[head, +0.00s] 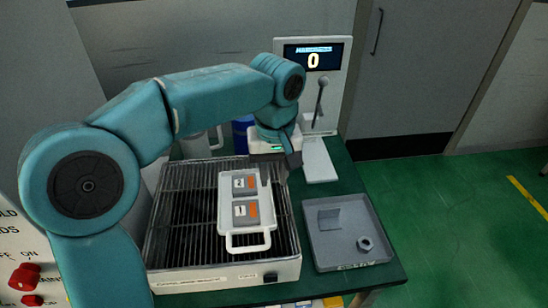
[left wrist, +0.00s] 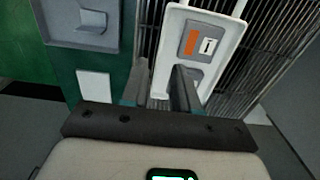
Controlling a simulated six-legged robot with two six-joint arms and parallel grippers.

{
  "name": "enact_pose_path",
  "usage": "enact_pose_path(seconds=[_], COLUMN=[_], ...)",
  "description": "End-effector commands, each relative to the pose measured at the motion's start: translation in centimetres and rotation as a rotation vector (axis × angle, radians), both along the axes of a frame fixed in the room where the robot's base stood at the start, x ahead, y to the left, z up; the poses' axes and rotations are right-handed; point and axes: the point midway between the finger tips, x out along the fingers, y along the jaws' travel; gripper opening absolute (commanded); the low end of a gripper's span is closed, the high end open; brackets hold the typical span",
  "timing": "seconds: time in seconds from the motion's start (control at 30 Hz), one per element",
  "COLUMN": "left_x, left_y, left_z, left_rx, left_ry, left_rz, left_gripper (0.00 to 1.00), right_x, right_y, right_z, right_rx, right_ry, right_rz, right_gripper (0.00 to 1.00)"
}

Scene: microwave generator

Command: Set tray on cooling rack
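The white tray (head: 226,216) has a loop handle at its near end and holds two grey packs with orange labels. It lies over the dark grille of the cooling rack (head: 172,220), within its outline. My left gripper (head: 280,172) is at the tray's far right edge. In the left wrist view, its two fingers (left wrist: 163,90) are apart, with the edge of the tray (left wrist: 228,32) between or just below them. Contact with the tray cannot be told. My right gripper is not in view.
A grey bin (head: 335,245) with a block and a nut stands right of the rack on the green table. A white device (head: 331,75) with a display reading 0 and a lever is behind. A blue cylinder (head: 240,138) stands behind the rack.

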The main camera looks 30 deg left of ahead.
Motion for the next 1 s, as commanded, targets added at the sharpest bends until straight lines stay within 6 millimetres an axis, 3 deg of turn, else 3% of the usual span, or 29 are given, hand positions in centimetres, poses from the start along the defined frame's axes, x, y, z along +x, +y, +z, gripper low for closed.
enact_pose_path(seconds=[0.1, 0.23, 0.83, 1.0], left_x=[0.1, 0.1, 0.0, 0.0], left_y=[-0.1, -0.1, -0.1, -0.1], left_z=[2.4, 3.9, 4.4, 6.8], left_rx=[-0.001, -0.001, -0.001, 0.0], left_ry=[-0.002, -0.001, 0.001, 0.0], left_rz=[-0.001, -0.001, -0.001, 0.0], left_gripper=[0.29, 0.29, 0.29, 0.29], right_x=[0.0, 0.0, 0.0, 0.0], right_y=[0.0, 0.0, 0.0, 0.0], right_z=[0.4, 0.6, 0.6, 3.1], right_rx=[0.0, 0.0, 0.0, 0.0], right_ry=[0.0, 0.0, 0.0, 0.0], right_rz=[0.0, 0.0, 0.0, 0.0], right_gripper=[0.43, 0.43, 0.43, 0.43])
